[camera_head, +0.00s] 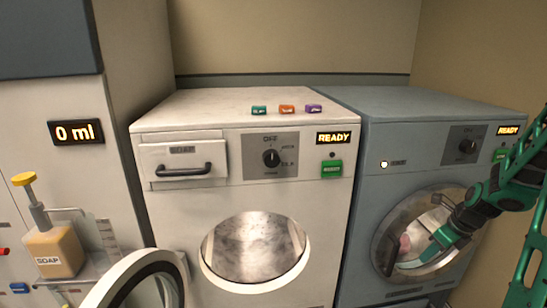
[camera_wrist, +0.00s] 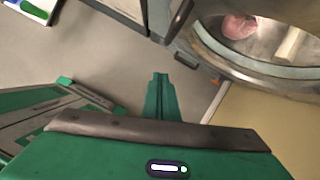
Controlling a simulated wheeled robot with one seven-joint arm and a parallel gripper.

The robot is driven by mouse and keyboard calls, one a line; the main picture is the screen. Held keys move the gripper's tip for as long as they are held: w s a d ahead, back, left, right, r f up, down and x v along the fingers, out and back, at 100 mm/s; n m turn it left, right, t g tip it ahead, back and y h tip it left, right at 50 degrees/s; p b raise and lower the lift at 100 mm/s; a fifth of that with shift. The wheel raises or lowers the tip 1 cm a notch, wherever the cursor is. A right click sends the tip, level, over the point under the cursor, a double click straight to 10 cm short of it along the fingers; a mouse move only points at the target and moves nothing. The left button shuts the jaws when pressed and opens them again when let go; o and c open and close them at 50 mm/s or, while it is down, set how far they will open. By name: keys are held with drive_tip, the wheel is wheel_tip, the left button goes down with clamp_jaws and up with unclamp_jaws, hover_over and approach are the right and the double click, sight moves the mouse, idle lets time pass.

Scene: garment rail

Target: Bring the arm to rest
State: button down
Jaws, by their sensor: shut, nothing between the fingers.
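My arm comes in from the right edge of the head view, green with dark joints. My gripper (camera_head: 432,250) is shut and empty, and it appears in front of the round door of the blue-grey machine (camera_head: 440,128). Whether it touches the door cannot be told. In the wrist view the closed green fingers (camera_wrist: 160,80) point over grey floor, with the round door rim (camera_wrist: 250,65) at upper right. A pinkish item (camera_wrist: 238,26) shows in that round opening. It also shows in the head view (camera_head: 405,243), partly beside my gripper.
A white machine (camera_head: 235,205) stands left of the blue-grey one, its round door (camera_head: 112,288) swung open at lower left. Three small coloured tags, including an orange one (camera_head: 287,109), lie on top. A soap bottle (camera_head: 55,252) stands on a left shelf below a "0 ml" display (camera_head: 76,132).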

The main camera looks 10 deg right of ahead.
drive_tip(key=s+a+r+n+g, duration=0.1)
drive_tip(key=s+a+r+n, duration=0.3)
drive_tip(key=s+n, duration=0.4)
drive_tip(key=s+a+r+n+g, duration=0.1)
drive_tip(key=s+a+r+n, duration=0.3)
drive_tip(key=s+n, duration=0.4)
drive_tip(key=s+a+r+n+g+h, duration=0.1)
drive_tip(key=s+a+r+n, duration=0.4)
drive_tip(key=s+n, duration=0.4)
drive_tip(key=shift+s+r+g, duration=0.3)
drive_tip(key=shift+r, duration=0.1)
drive_tip(key=shift+w+a, duration=0.1)
drive_tip(key=shift+w, duration=0.05)
drive_tip(key=shift+w+f, duration=0.25)
drive_tip(key=shift+w, duration=0.25)
drive_tip(key=c, duration=2.4)
unclamp_jaws()
drive_tip(key=shift+c, duration=0.2)
